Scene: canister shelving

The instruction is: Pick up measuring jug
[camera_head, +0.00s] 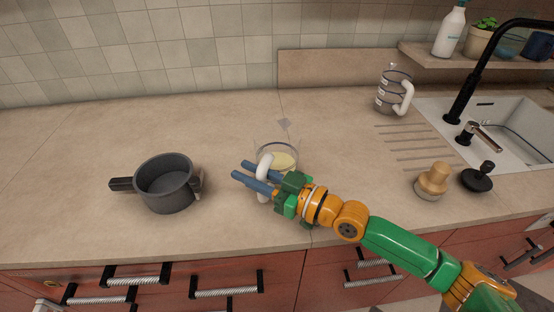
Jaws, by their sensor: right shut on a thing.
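The gripper hides the lower front of the jug. The jug looks upright; I cannot tell whether its base touches the counter. My left gripper is not in view.
A second jug (388,94) with markings and a white handle stands by the sink (520,130). A dark grey pot (164,186) is on the left. A wooden-topped item (433,180) and a black-knobbed one (478,177) are at right. The back-left counter (90,140) is clear.

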